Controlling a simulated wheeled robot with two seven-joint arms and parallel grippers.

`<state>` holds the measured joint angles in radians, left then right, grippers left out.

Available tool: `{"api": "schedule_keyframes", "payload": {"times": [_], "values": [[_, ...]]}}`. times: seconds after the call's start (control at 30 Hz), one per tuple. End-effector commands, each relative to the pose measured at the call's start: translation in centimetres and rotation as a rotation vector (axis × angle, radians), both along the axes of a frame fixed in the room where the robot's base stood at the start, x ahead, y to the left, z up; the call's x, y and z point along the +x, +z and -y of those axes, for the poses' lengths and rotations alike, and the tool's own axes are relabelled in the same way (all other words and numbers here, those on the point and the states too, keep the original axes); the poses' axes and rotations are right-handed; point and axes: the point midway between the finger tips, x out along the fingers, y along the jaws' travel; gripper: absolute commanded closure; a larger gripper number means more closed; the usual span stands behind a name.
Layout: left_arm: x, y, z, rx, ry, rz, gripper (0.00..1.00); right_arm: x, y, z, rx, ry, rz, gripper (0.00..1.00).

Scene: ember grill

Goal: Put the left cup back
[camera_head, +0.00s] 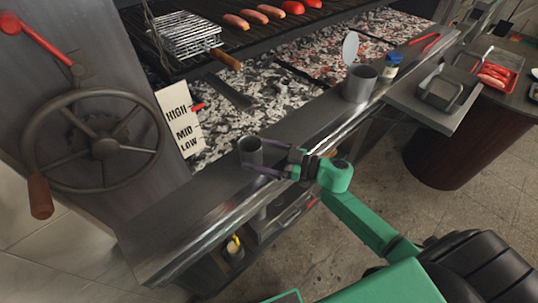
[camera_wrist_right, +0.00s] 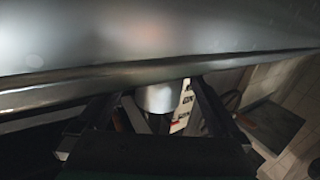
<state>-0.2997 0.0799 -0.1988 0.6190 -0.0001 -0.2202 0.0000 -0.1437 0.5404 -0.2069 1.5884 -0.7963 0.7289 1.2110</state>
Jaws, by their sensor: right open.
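The left cup, a small grey metal cup (camera_head: 250,150), stands upright on the steel ledge (camera_head: 190,205) in front of the grill. My right gripper (camera_head: 256,156) reaches it from the right, its open fingers on either side of the cup. In the right wrist view, a pale rounded surface that looks like the cup (camera_wrist_right: 160,97) shows between the spread fingers of the right gripper (camera_wrist_right: 155,108). Whether a finger touches it I cannot tell. A larger grey cup (camera_head: 358,85) stands farther right on the ledge. My left gripper is not in view.
A handwheel (camera_head: 104,148) and a HIGH/MID/LOW sign (camera_head: 178,122) are at left. Sausages (camera_head: 252,17) and a wire basket (camera_head: 185,35) lie on the grill. A spice jar (camera_head: 391,65) stands beside the larger cup. The ledge left of the small cup is clear.

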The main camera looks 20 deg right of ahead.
Motion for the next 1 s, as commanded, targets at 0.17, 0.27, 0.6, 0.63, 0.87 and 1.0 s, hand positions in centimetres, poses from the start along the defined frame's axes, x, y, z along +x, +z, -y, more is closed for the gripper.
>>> {"api": "schedule_keyframes", "payload": {"times": [0.17,0.27,0.6,0.63,0.87,1.0], "values": [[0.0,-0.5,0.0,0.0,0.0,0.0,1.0,-1.8,-0.4,2.2,-0.004,-0.001,-0.005,0.0],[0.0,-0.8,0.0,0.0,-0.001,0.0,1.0,-3.5,-0.5,4.3,-0.004,-0.001,-0.007,0.0],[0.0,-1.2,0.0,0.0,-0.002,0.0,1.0,-7.5,-0.1,9.2,-0.001,0.0,-0.002,0.0],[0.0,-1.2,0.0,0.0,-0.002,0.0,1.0,-7.6,-0.1,9.3,0.0,0.0,-0.001,0.0],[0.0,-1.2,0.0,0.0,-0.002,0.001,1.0,-7.6,0.0,9.3,0.0,0.0,0.0,0.0],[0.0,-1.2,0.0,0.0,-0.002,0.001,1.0,-7.5,0.0,9.3,0.0,0.0,-0.001,0.0]]}}
